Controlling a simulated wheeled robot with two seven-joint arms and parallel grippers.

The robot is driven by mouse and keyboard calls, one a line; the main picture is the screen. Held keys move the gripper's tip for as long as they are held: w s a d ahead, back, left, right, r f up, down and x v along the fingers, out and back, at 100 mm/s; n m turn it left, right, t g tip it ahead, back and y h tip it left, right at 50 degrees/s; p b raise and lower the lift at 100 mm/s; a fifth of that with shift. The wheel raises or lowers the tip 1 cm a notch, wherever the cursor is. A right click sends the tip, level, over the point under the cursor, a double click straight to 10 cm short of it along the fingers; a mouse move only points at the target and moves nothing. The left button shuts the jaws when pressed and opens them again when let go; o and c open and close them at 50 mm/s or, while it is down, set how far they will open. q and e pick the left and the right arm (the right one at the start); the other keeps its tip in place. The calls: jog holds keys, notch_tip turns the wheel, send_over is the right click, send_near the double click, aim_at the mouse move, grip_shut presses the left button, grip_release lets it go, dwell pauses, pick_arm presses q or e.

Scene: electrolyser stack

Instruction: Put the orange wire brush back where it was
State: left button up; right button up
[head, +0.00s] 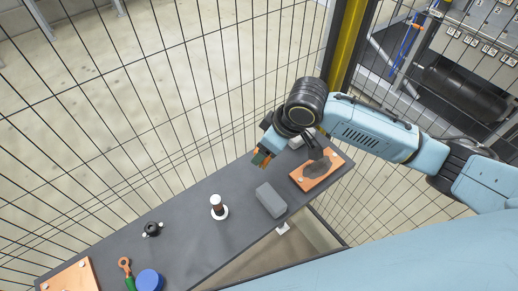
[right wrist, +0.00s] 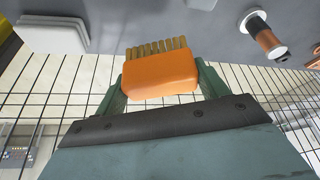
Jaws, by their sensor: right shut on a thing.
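The orange wire brush (right wrist: 160,78) is held between the two fingers of my right gripper (right wrist: 162,84). Its block is orange, and its tan bristles point away from the gripper, toward the grey bench. In the head view the right gripper (head: 263,157) is over the far edge of the dark grey bench (head: 185,210), near the fence. The brush shows there only as a small orange patch (head: 265,161). I cannot tell whether the bristles touch the bench. My left gripper is not in view.
A grey block (head: 271,200), a spool on a white base (head: 218,207), a black knob (head: 152,229) and a blue cylinder (head: 149,281) stand leftward. Wire fence (head: 150,110) runs behind.

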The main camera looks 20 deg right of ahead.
jog(key=w+f, duration=0.1)
jog(key=w+a+f, duration=0.1)
jog(key=w, duration=0.1)
jog(key=shift+a+f, duration=0.1)
jog(key=shift+f, duration=0.25)
notch_tip(320, 180, down, 4)
jog(key=shift+r+p, duration=0.1)
jog(key=shift+p, duration=0.25)
jog(key=shift+w+f, duration=0.2)
jog(key=shift+f, duration=0.05)
jog(key=shift+f, duration=0.1)
jog(key=o, duration=0.9)
jog(key=shift+o, duration=0.2)
jog(key=v, duration=1.2)
